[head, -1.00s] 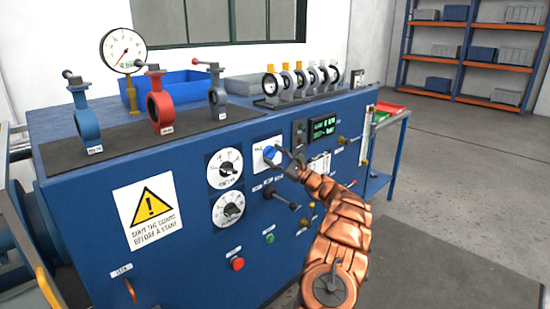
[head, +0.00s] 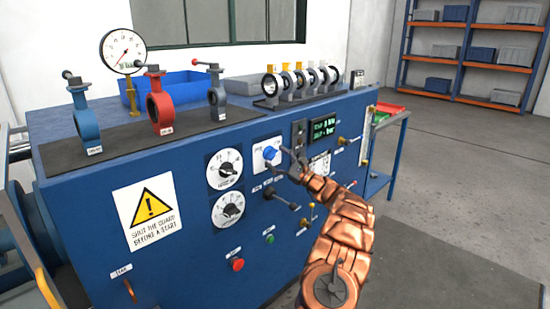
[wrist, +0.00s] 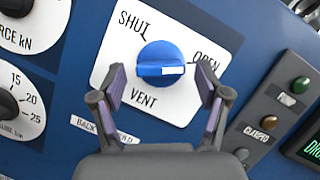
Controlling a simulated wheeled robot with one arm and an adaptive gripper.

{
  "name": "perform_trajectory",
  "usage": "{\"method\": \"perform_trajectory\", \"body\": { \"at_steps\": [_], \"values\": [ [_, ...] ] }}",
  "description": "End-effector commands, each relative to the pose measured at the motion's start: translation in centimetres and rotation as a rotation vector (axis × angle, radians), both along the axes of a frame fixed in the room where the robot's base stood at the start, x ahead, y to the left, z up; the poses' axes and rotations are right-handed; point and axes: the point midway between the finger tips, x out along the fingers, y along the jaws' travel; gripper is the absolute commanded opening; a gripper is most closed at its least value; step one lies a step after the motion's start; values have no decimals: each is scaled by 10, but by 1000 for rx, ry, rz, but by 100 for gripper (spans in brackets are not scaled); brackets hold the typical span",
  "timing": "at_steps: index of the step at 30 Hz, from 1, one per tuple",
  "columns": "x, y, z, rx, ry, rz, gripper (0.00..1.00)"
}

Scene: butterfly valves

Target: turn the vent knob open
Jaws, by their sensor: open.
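The blue vent knob (wrist: 160,62) sits on a white plate (wrist: 118,72) marked SHUT at upper left, OPEN at right and VENT below. Its grip bar lies nearly level in the wrist view, with the white mark at its right end, on the OPEN side. The knob also shows in the head view (head: 269,153). My gripper (wrist: 162,82) is open, one finger to each side of the knob and slightly below it in the picture, with visible gaps. In the head view my gripper (head: 283,160) is just right of the knob, apart from it.
Two round dials (head: 225,169) are left of the vent plate. A black lever (head: 280,198) sticks out below it. A switch strip (wrist: 275,110) and a green display (head: 325,127) are to the right. Valves stand on top of the blue cabinet.

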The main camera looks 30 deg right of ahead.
Motion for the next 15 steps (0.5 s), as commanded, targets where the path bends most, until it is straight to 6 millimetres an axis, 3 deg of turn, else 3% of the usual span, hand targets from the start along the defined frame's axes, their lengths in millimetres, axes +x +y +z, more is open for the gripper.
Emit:
{"method": "perform_trajectory", "body": {
  "at_steps": [15],
  "values": [
    [-78,-36,-29,2,-3,0,75]
  ]
}}
